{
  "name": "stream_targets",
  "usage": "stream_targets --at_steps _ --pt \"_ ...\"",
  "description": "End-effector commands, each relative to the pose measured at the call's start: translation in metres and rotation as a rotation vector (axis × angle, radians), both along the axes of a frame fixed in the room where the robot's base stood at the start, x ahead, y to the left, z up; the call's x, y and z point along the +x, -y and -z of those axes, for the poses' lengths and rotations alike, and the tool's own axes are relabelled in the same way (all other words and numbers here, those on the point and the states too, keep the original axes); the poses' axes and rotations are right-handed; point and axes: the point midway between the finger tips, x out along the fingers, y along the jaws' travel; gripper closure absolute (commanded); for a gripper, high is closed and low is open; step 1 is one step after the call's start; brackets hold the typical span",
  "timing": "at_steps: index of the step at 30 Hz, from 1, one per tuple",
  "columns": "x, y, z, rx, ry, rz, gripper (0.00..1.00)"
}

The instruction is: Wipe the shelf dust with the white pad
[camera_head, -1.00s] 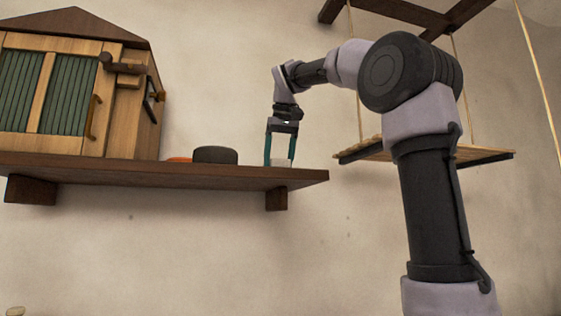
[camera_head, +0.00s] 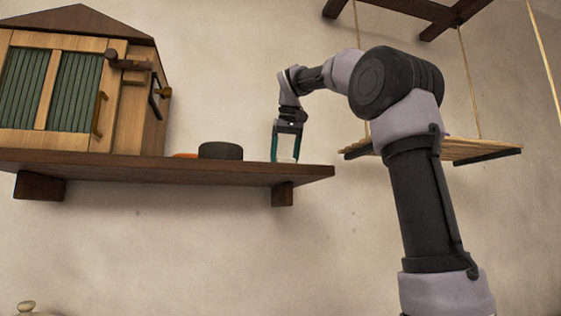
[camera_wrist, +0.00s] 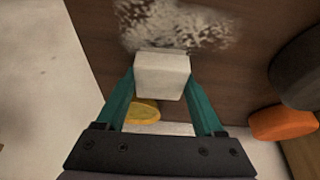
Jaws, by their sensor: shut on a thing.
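My gripper (camera_wrist: 161,85) is shut on the white pad (camera_wrist: 162,74), a small pale block between its two teal fingers in the wrist view. In the head view my gripper (camera_head: 285,157) points down at the right end of the brown wall shelf (camera_head: 150,168). The shelf dust (camera_wrist: 180,25) is a speckled whitish patch on the dark wood (camera_wrist: 95,32), just beyond the pad in the wrist view. The pad is at or just above the shelf surface; I cannot tell if it touches. The head view does not show the dust.
A dark round thing (camera_head: 220,150) and an orange thing (camera_head: 185,155) sit left of my gripper. A yellow disc (camera_wrist: 143,111) lies near the pad. A wooden cabinet (camera_head: 85,85) stands on the shelf's left. A hanging slatted shelf (camera_head: 470,149) is at right.

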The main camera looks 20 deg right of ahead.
Motion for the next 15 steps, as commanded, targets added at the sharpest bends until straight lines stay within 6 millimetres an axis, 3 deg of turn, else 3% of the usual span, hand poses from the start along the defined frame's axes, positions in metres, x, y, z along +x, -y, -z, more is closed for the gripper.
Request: stream_targets --at_steps 8,15 --pt "-0.004 0.009 -0.001 -0.001 0.000 0.000 0.75" --pt "-0.024 0.009 0.000 0.000 0.001 0.001 0.75"
